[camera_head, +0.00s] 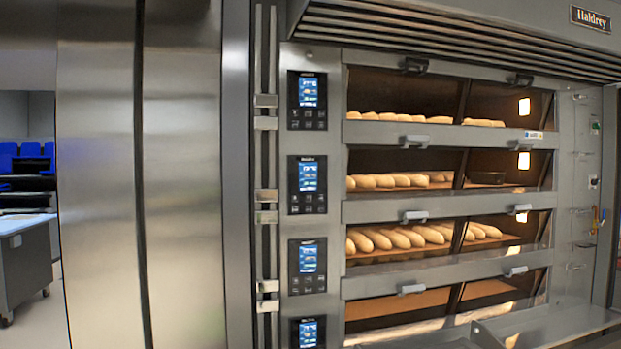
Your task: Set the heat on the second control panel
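The deck oven has a vertical column of control panels left of its windows. Each is a black panel with a lit blue screen and small buttons below it. The top panel (307,101) is beside the top deck. The second panel from the top (307,185) is beside the second deck, and its screen text is too small to read. The third panel (307,266) and the bottom panel (307,332) are below it, the bottom one cut by the frame edge. Neither of my grippers is in view.
Loaves (384,181) lie behind the second deck's glass, with more in the decks above and below. Door handles (414,141) stick out from the front. A metal ledge (545,326) projects at lower right. Tall steel doors (140,170) fill the left; a worktable (25,260) stands beyond.

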